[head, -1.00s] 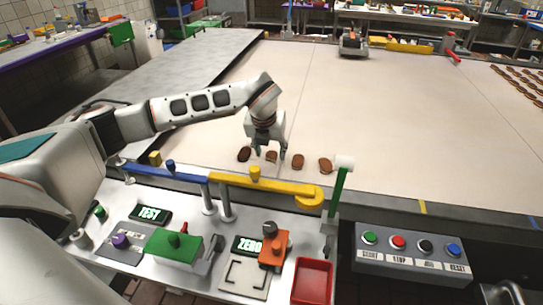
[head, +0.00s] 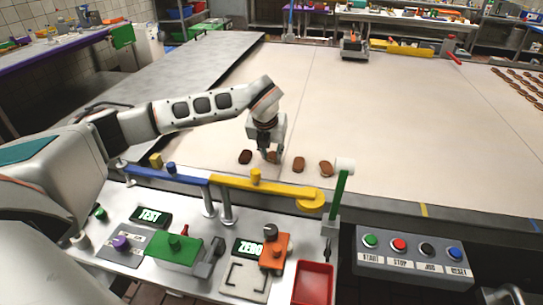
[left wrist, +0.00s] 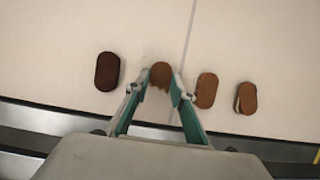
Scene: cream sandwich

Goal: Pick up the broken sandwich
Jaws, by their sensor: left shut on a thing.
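The broken sandwich (left wrist: 160,75) is a brown biscuit with a ragged near edge, between the fingertips of my left gripper (left wrist: 160,92) in the left wrist view. In the head view my left gripper (head: 270,155) is down at the belt, closed on the broken sandwich (head: 273,156), which is partly hidden by the fingers. It appears to be at belt level. My right gripper is not in view.
A dark sandwich (left wrist: 107,71) lies left of the gripper; a whole brown one (left wrist: 206,90) and one with cream showing (left wrist: 246,98) lie right. A blue bar (head: 165,177) and yellow bar (head: 265,186) edge the near side. A red tray (head: 313,284) stands on the front counter.

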